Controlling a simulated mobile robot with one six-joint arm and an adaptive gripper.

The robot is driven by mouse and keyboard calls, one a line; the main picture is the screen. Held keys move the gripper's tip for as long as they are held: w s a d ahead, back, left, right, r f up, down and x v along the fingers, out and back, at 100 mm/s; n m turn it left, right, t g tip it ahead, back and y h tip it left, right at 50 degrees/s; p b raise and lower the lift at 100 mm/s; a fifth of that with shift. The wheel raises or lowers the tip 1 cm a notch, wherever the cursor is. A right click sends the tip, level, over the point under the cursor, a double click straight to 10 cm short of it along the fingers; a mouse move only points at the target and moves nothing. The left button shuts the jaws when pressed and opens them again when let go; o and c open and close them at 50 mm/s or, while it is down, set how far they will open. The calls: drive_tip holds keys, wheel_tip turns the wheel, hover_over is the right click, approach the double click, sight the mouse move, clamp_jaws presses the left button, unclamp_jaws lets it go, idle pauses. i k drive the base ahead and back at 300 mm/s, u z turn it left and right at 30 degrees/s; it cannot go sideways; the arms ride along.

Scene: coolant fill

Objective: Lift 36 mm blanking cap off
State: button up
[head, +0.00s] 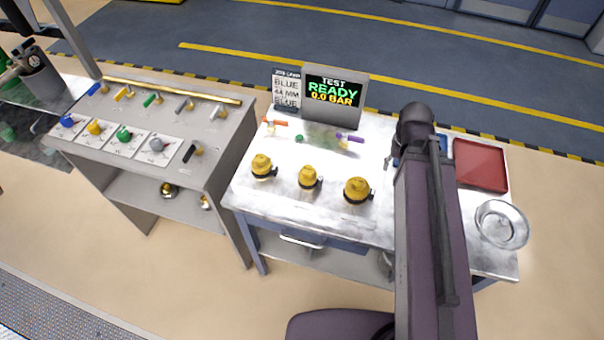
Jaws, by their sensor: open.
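Three yellow caps sit upright on dark ringed fittings in a row on the white workbench (330,215) in the head view: a left cap (261,163), a middle cap (307,175) and a right cap (357,187). The right one looks largest and the middle one smallest. No size marking is legible on them, so I cannot tell which is the 36 mm cap. My arm rises at the right of the caps. My gripper cannot be made out; the arm hides that area.
A screen (335,91) reads "TEST READY 0.0 BAR", beside a job card (286,91). Small coloured parts lie before them. A red tray (480,165) and a clear round dish (501,224) stand right. A grey panel (212,122) with coloured dials and handles stands left.

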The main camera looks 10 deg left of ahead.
sight(308, 175)
drive_tip(key=u, duration=0.4)
drive_tip(key=k, duration=1.3)
drive_tip(key=z, duration=0.45)
drive_tip(key=i, duration=1)
drive_tip(key=z, duration=0.05)
